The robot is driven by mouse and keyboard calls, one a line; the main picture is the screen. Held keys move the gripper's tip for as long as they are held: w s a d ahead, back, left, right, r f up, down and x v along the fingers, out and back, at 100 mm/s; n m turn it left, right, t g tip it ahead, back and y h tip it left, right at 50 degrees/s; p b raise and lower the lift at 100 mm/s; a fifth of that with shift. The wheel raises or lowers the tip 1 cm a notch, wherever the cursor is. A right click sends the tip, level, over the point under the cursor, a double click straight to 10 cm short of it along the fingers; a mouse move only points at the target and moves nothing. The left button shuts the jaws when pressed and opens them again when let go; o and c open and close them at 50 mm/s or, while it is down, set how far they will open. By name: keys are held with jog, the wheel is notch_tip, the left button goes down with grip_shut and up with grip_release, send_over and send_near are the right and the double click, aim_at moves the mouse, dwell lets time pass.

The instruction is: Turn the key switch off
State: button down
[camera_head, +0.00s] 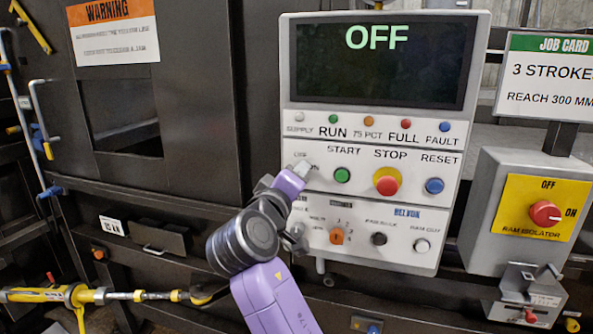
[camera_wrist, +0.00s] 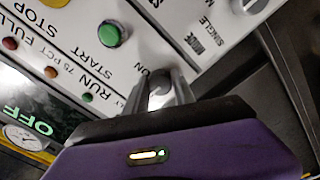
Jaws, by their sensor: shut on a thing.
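The key switch (camera_wrist: 160,80) is a small grey part on the white control panel (camera_head: 325,182), at the left end of the START and STOP row. My gripper (camera_wrist: 163,88) is shut on it in the wrist view, one finger on each side. In the head view my gripper (camera_head: 301,173) reaches the panel's left edge and mostly hides the switch. An ON label shows beside the switch in the wrist view. The key's exact angle is hard to tell. The panel's dark display (camera_head: 390,75) reads OFF in green.
The green START button (camera_head: 342,175), red STOP button (camera_head: 386,182) and blue RESET button (camera_head: 434,186) are to the right. An orange selector (camera_head: 337,236) is below. The ram isolator box (camera_head: 497,215) with a red knob stands at the right. A yellow-handled bar (camera_head: 90,296) is lower left.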

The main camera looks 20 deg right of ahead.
jog(key=shift+n, duration=0.4)
jog(key=c, duration=1.1)
grip_release()
jog(key=shift+o, duration=0.2)
jog(key=shift+s+a, duration=0.1)
jog(key=b+v, duration=0.2)
jog(key=v, duration=0.5)
jog(key=shift+s, duration=0.2)
jog(key=shift+a, duration=0.15)
